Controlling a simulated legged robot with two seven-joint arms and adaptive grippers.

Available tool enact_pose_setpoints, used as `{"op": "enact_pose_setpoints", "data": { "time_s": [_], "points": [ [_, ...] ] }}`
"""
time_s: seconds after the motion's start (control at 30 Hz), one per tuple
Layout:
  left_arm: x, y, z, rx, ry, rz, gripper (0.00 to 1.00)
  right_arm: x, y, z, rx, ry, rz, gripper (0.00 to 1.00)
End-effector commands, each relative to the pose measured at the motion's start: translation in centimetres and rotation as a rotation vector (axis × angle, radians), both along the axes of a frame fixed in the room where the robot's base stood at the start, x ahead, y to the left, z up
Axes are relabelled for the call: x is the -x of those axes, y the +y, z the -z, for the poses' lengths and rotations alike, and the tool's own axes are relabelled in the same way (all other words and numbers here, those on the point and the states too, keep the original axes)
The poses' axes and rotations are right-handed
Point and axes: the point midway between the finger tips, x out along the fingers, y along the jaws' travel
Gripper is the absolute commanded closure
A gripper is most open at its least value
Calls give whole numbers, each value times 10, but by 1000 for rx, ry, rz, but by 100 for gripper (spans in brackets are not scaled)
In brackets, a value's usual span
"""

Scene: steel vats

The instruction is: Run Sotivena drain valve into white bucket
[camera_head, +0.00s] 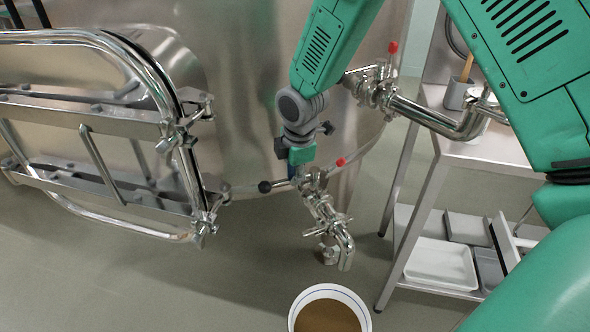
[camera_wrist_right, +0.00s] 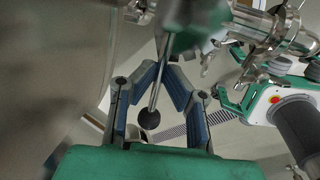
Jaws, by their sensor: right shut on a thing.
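The drain valve (camera_head: 322,208) is a steel fitting low on the vat, with a bent spout (camera_head: 346,252) pointing down. Its lever handle (camera_head: 282,184) ends in a black ball knob. My right gripper (camera_head: 297,170) is at this lever; in the right wrist view its blue-padded fingers (camera_wrist_right: 166,72) close around the rod, with the black knob (camera_wrist_right: 149,118) on the palm side. The white bucket (camera_head: 296,309) stands on the floor below the spout, cut off by the lower edge, and holds brown liquid. No stream shows between spout and bucket. My left gripper is out of view.
The large steel vat (camera_head: 245,90) has a hinged hatch (camera_head: 100,125) on the left. Another valve and pipe (camera_head: 425,113) sit higher right. A steel trolley (camera_head: 480,152) with trays stands at the right. Floor left of the bucket is clear.

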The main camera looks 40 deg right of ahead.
Motion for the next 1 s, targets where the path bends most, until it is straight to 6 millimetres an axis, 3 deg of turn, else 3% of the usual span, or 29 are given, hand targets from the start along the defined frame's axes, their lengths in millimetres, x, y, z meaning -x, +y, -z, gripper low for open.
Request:
{"op": "enact_pose_setpoints", "data": {
  "time_s": [0.2,0.23,0.27,0.63,1.0],
  "points": [
    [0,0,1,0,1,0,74,-3,2,-1,-4,-7,3,100],
    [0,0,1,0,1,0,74,-3,2,-1,-4,-7,3,80],
    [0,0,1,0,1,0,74,-3,2,-1,-4,-7,2,71],
    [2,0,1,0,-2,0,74,-1,0,-4,-3,-6,2,71],
    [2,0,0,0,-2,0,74,8,3,-59,-3,-7,1,71]
  ]
}}
